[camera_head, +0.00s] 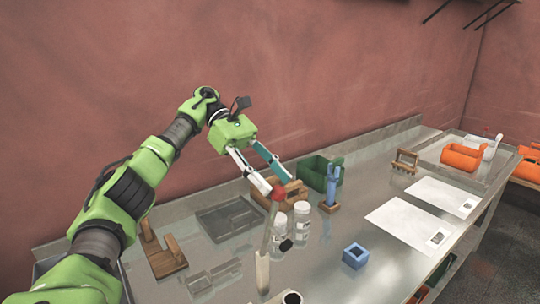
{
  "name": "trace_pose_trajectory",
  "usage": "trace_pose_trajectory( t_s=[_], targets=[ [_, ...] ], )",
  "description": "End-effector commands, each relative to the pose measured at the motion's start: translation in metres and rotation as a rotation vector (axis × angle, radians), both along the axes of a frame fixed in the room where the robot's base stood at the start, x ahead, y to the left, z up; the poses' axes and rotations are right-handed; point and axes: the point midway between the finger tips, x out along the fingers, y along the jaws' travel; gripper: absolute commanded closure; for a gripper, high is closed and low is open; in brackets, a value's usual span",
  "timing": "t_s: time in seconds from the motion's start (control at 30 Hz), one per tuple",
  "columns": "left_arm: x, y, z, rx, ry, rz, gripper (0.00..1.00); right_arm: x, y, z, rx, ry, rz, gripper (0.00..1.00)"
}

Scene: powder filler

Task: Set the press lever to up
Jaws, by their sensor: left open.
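The press lever (267,238) is a pale shaft with a red ball knob (278,192) at its top. It stands near the table's front edge and leans slightly right, with the knob uppermost. My left gripper (276,184) reaches in from the left and points down at the knob. Its two fingers are apart, one on each side just above the knob. I cannot tell whether either finger touches it. The press body below the lever is mostly out of the picture. My right gripper does not show.
Two white jars (301,222) stand just right of the lever. A wooden rack (165,258) is left, and a green bin (318,172) is behind. White sheets (411,212) lie farther right.

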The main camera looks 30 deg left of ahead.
Motion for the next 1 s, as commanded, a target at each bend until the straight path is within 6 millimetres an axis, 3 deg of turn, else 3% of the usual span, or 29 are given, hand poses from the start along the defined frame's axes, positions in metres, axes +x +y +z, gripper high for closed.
trace_pose_trajectory(
  t_s=[0.43, 1.0],
  targets=[
    [0.001, 0.003, 0.049, 0.002, -0.001, 0.004, 0.58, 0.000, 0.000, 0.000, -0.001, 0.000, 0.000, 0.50],
    [0.001, 0.003, 0.070, 0.000, 0.002, 0.003, 0.58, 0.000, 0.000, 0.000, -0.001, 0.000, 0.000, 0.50]
  ],
)
